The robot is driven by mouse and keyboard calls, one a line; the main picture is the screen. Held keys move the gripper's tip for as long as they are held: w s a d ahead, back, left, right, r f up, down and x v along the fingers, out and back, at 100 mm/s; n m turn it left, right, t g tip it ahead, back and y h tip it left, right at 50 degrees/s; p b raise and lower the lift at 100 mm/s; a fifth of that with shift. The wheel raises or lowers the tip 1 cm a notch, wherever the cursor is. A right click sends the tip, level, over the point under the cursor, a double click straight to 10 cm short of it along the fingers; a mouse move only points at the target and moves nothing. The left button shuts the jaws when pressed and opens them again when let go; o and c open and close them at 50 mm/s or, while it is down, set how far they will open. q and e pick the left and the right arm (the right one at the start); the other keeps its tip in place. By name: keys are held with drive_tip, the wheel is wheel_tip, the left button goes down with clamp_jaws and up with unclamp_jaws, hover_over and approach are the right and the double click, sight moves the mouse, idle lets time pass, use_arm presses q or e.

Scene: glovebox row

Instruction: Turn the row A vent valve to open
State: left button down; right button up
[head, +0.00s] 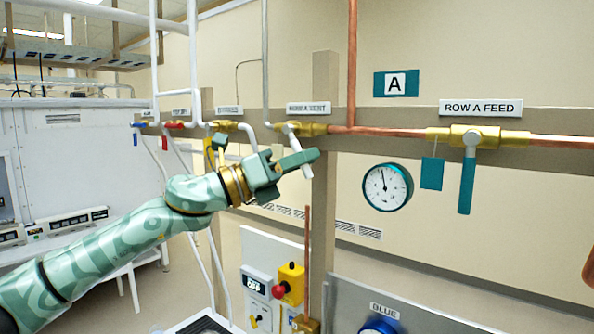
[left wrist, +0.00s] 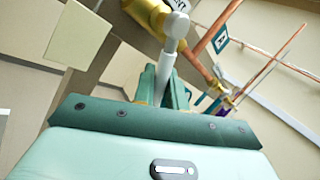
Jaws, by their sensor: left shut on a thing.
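The row A vent valve is a brass body (head: 313,129) on the copper line under a label reading vent (head: 308,108). Its white lever (head: 293,138) hangs down from the body, tilted to the lower right, across the pipe. My left gripper (head: 297,161) is shut on this lever near its lower part, and the lever's tip shows just below the fingers. In the left wrist view the white lever (left wrist: 168,62) runs down from the brass body (left wrist: 147,14) between my green fingers (left wrist: 164,92). My right gripper is not in view.
Right of it are the row A feed valve (head: 475,135) with a teal lever, a teal tag (head: 431,173) and a round gauge (head: 388,187). Left are valves with yellow, red and blue levers. Below stands a panel with a red button (head: 279,291).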

use_arm(q)
drive_tip(key=shift+s+d+r+n+t, duration=0.1)
drive_tip(key=shift+r+n+t, duration=0.15)
drive_tip(key=shift+n, duration=0.25)
drive_tip(key=shift+t, duration=0.25)
drive_tip(key=c, duration=1.5)
unclamp_jaws()
drive_tip(key=shift+f, duration=0.1)
drive_tip(key=shift+s+a+f+b, duration=0.1)
drive_tip(key=shift+a+f+b, duration=0.15)
drive_tip(key=shift+b, duration=0.1)
drive_tip(key=shift+b+v, duration=3.25)
drive_tip(key=shift+v, duration=4.5)
